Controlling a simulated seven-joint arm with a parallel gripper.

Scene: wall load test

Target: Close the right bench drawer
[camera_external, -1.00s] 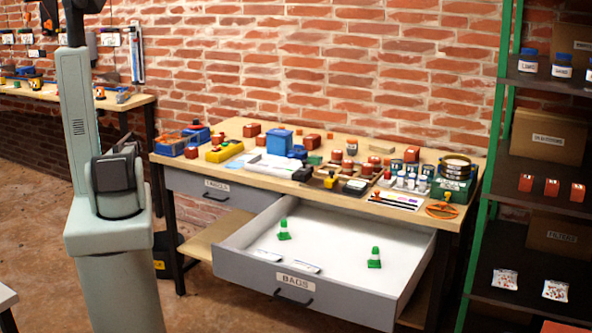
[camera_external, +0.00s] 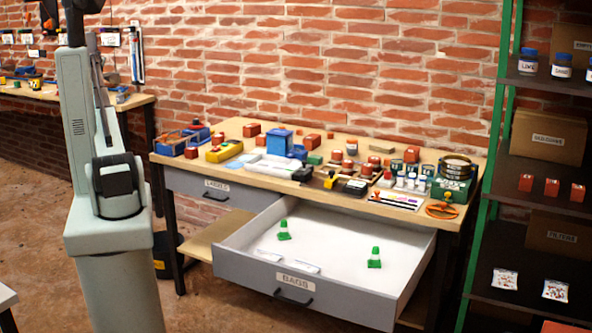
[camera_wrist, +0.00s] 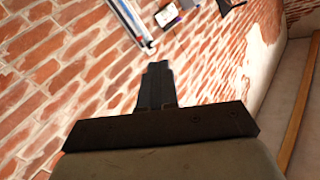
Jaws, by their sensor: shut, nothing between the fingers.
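The right bench drawer (camera_external: 350,247), labelled BAGS, is pulled well out from the bench. It has a grey front (camera_external: 240,268) with a dark handle (camera_external: 293,297) and a white inside. Two small green cones and two flat light pieces lie in it. My gripper (camera_wrist: 157,78) shows in the wrist view with its fingers together and nothing between them. It points at the brick wall, away from the drawer. In the external view my gripper cannot be made out; my arm stands at the left, apart from the drawer.
The left drawer (camera_external: 210,189), labelled LABELS, is shut. The bench top (camera_external: 225,168) is crowded with boxes, cans and tools. A green-framed shelf (camera_external: 492,150) stands close at the right. The floor (camera_external: 215,305) in front of the bench is clear.

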